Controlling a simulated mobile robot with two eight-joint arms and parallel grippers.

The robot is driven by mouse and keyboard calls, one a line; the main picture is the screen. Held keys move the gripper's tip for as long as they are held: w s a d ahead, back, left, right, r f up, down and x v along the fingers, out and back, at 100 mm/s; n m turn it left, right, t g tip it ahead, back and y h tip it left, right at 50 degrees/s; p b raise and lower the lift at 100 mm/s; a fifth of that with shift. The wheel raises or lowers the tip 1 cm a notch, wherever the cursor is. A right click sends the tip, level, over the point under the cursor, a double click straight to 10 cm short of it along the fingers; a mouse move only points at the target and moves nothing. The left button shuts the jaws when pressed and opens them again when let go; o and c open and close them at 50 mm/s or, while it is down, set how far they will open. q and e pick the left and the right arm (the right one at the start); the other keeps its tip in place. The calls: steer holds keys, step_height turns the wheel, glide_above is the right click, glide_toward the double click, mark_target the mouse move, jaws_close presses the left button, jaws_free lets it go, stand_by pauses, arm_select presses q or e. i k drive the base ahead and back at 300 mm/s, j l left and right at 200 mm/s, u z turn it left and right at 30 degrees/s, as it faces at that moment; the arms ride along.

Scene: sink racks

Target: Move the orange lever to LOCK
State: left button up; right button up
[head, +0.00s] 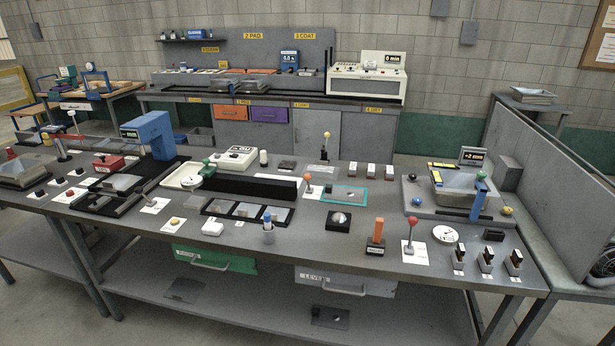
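An orange lever (378,231) stands roughly upright in a black base near the front edge of the grey bench, right of centre. A small white label (374,252) is on the front of its base; its lettering is too small to read surely. I cannot make out a LOCK mark. Neither of my grippers is in view.
A red-knobbed lever (412,222) on a white plate stands just right of the orange lever. A black box with a round dial (340,219) is to its left. Several upright switches (487,257) line the front right. A raised basin (465,185) stands behind right.

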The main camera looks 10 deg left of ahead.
mark_target(306, 176)
steer(key=i+j, duration=0.4)
steer(key=i, duration=0.2)
steer(key=i+j, duration=0.4)
steer(key=i, duration=0.2)
steer(key=i+j, duration=0.4)
steer(key=i, duration=0.2)
